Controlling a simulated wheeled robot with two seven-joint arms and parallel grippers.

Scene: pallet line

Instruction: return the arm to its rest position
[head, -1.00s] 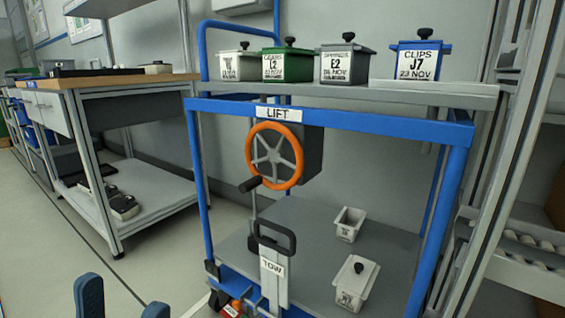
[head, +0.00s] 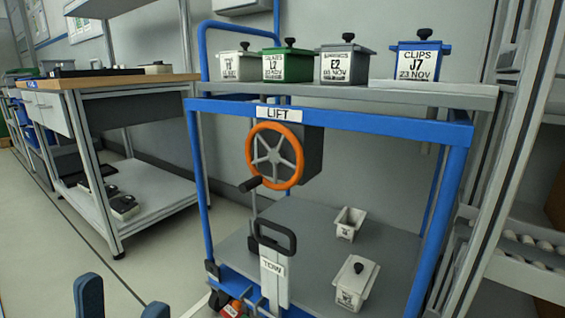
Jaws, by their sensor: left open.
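My left gripper (head: 122,309) shows at the bottom left of the head view, with its two blue fingers apart and nothing seen between them. Only the finger ends show; the rest of the arm is out of the picture. The gripper is in front of and left of the blue lift cart (head: 340,119), apart from it in the picture. My right gripper is not in view.
The cart has an orange handwheel (head: 298,157), a tow handle (head: 274,268), several lidded bins on top such as the blue bin (head: 417,62), and two white bins below. A workbench (head: 60,84) stands at the left. A shelf rack (head: 525,272) stands at the right. Floor between bench and cart is clear.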

